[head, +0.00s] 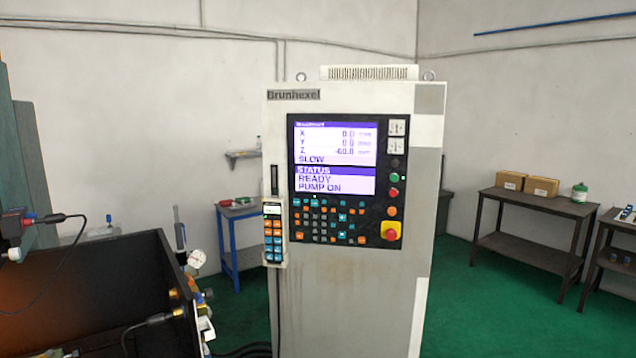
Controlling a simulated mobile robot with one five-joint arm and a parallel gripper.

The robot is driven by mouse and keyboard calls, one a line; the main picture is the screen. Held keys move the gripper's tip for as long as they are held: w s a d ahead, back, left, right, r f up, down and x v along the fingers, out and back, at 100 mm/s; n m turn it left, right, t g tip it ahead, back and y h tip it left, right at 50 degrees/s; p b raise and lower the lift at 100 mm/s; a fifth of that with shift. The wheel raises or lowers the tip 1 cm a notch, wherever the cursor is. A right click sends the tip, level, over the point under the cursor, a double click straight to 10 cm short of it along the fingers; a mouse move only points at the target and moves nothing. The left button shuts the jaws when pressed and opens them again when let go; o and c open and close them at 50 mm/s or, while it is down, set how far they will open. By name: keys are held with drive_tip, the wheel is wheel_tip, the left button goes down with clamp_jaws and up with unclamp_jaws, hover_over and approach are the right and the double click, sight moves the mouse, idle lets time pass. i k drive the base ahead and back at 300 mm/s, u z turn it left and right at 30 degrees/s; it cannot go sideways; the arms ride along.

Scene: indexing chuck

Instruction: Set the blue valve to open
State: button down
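I cannot make out the blue valve for certain. Pipe fittings with small coloured parts sit at the right end of the black machine tray, below a round white gauge (197,259). A small bluish part (208,293) shows among them, too small to identify or to read its position. My gripper is not in view.
A tall Brunhexel control cabinet (350,285) stands in the middle, its screen (336,157) reading READY and PUMP ON. The black machine tray (75,290) fills the lower left. A blue-legged table (236,265) stands behind. Dark benches (530,245) are at right; green floor (480,310) is clear before them.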

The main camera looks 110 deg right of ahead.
sight(199, 299)
drive_tip(key=u, duration=0.15)
drive_tip(key=i, duration=1.05)
drive_tip(key=z, duration=4.15)
drive_tip(key=i, duration=1.05)
drive_tip(key=u, duration=0.05)
drive_tip(key=k, duration=1)
drive_tip(key=u, duration=0.8)
